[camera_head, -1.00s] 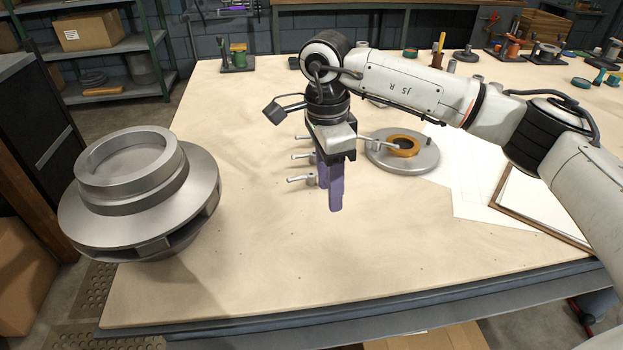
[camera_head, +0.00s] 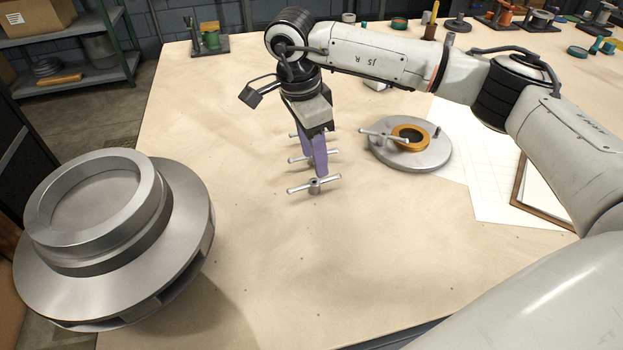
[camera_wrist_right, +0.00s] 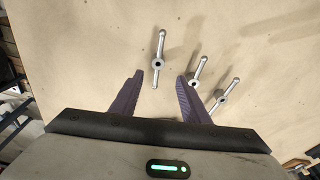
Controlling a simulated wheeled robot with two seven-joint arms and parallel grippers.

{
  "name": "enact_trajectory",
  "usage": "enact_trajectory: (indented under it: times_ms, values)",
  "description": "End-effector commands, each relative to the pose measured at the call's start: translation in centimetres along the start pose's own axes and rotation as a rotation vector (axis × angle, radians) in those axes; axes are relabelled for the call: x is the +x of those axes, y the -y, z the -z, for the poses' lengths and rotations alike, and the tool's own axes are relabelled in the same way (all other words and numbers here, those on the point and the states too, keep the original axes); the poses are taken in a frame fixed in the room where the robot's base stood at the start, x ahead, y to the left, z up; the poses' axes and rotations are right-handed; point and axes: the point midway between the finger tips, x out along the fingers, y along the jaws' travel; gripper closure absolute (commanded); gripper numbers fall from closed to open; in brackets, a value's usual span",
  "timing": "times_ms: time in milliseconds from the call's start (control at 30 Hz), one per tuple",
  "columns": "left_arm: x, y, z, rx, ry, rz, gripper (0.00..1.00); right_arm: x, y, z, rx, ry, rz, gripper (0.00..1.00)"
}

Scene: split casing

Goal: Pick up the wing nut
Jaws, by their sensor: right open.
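Three silver wing nuts, each a small hub with a long cross bar, stand in a row on the table. The nearest wing nut (camera_head: 300,188) is just in front of my right gripper (camera_head: 317,174); the middle one (camera_head: 332,154) and the far one (camera_head: 293,135) are partly hidden behind its fingers. In the right wrist view, the open purple fingers (camera_wrist_right: 160,77) point at one wing nut (camera_wrist_right: 158,64), which lies just beyond and between the tips. The other two wing nuts (camera_wrist_right: 197,82) (camera_wrist_right: 224,98) are right of the right finger. My left gripper is not in view.
A large grey metal impeller (camera_head: 180,225) stands at the left. A grey round plate (camera_head: 432,155) with a brass ring (camera_head: 397,130) and a barred fitting lies right of the gripper, by white papers (camera_head: 485,185). The table (camera_head: 330,265) is clear in front.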

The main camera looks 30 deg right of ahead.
Motion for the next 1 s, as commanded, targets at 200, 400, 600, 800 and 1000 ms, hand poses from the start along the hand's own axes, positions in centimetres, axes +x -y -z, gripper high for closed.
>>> enact_trajectory:
  times_ms: [200, 400, 600, 800, 1000]
  values:
    - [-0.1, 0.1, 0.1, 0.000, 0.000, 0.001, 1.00, 1.7, -0.1, -0.2, 0.000, 0.000, 0.000, 0.58]
    - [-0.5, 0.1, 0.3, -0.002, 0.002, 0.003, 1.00, 4.5, -0.7, -1.2, -0.003, -0.001, -0.003, 0.58]
    - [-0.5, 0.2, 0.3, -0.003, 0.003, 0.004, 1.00, 6.4, -0.6, -1.1, 0.000, 0.001, 0.000, 0.58]
    - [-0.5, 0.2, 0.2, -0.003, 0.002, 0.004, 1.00, 6.5, -0.5, -1.1, 0.000, 0.001, 0.001, 0.58]
    - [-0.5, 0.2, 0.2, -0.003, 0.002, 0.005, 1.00, 6.5, -0.6, -1.1, 0.000, 0.001, 0.000, 0.87]
